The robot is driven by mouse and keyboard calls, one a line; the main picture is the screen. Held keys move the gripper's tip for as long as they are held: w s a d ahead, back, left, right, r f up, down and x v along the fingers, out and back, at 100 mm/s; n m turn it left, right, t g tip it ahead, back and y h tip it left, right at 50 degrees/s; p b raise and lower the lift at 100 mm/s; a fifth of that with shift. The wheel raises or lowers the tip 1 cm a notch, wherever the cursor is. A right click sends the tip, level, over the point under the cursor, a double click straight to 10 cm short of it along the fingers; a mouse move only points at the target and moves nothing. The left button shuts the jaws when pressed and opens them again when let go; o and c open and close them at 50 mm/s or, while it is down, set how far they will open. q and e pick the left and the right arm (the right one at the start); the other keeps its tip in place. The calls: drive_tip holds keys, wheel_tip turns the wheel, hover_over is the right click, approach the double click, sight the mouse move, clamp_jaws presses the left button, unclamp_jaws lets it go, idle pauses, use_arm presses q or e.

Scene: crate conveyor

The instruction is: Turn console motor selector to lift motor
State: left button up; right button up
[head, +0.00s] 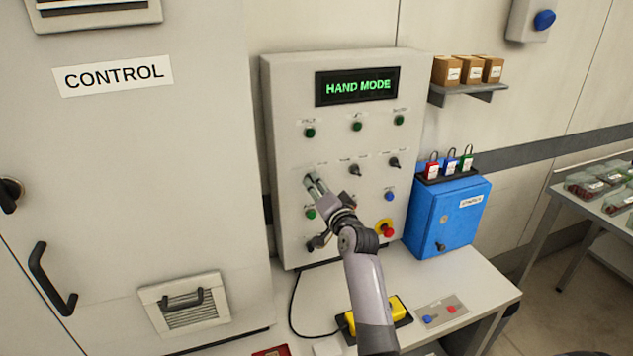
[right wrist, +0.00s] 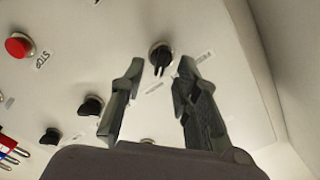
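The grey console (head: 285,120) stands on the bench with its display (head: 357,86) reading HAND MODE. A row of black selectors crosses its face, with a middle one (head: 354,169) and a right one (head: 394,162). My right gripper (head: 313,182) is at the left end of this row and covers that spot in the head view. In the right wrist view my right gripper (right wrist: 153,88) is open, with a black selector knob (right wrist: 160,56) ahead, in line with the gap between its fingertips. Contact cannot be told. Labels are too small to read. My left gripper is not in view.
A green button (head: 310,214) and blue button (head: 389,196) lie below the selectors, with a red stop button (head: 388,231) at lower right. A blue box (head: 455,215) with padlocks stands right of the console. A yellow device (head: 397,304) lies on the bench (head: 480,292).

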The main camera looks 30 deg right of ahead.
drive_tip(key=shift+x, duration=0.85)
clamp_jaws()
